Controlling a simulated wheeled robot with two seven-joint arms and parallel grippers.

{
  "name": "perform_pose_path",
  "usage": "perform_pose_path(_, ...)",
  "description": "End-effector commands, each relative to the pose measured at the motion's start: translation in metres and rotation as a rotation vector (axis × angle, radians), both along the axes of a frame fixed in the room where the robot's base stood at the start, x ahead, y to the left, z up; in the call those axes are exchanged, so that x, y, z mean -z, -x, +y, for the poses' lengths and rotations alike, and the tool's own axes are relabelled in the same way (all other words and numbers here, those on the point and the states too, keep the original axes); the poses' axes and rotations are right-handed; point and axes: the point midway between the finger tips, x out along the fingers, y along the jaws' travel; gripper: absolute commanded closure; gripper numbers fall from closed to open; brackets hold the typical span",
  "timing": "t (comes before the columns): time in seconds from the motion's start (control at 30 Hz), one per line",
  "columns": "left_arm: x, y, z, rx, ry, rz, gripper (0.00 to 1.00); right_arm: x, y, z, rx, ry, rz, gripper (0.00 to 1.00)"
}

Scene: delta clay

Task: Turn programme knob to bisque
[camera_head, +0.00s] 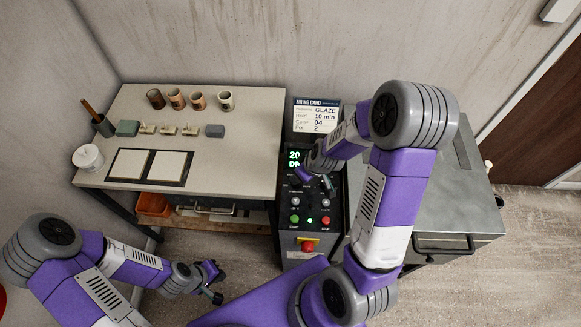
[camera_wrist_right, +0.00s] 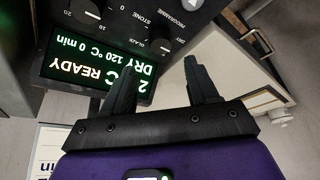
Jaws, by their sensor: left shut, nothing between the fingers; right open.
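The programme knob (camera_wrist_right: 172,45) shows in the right wrist view as a dark knob with a white mark, under the upside-down word PROGRAMME. GLAZE and STONE are printed near it; BISQUE is not readable. The display (camera_wrist_right: 98,72) reads READY and DRY 120 °C 0 min. In the head view my right gripper (camera_head: 317,183) is over the kiln's control panel (camera_head: 310,205), partly hidden by its arm. In the wrist view the right gripper (camera_wrist_right: 160,75) is open, its fingers apart with nothing between them. My left gripper (camera_head: 213,285) is shut and empty, low at the left.
A second knob (camera_wrist_right: 91,12) has numbers 10 and 20. Green and red buttons and a red stop knob (camera_head: 307,246) are lower on the panel. A table (camera_head: 240,160) with cups and tiles stands left, the kiln (camera_head: 462,208) right.

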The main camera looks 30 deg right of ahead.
Motion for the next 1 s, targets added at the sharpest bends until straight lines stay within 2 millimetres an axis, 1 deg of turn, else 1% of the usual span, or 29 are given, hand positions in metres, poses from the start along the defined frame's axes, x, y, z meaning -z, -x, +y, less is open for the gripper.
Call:
perform_pose_path(0.2,0.013,0.001,0.0,0.0,0.0,0.002,1.0,0.034,-0.011,0.003,0.0,-0.001,0.005,0.41)
perform_pose_path(0.4,0.02,0.001,0.0,0.0,0.0,0.002,1.0,0.059,-0.021,0.005,0.0,-0.001,0.004,0.41)
perform_pose_path(0.53,0.022,0.001,0.0,-0.001,0.0,0.001,1.0,0.066,-0.025,0.006,0.0,0.0,0.002,0.41)
perform_pose_path(0.8,0.021,0.001,0.0,0.0,0.0,0.001,1.0,0.066,-0.025,0.007,0.0,-0.001,0.001,0.41)
perform_pose_path(0.83,0.021,0.001,0.0,0.0,0.0,0.001,1.0,0.066,-0.025,0.007,0.0,-0.001,0.001,0.43)
perform_pose_path(1.0,0.021,0.001,0.0,0.0,0.0,0.001,1.0,0.066,-0.025,0.007,0.001,-0.001,0.001,0.69)
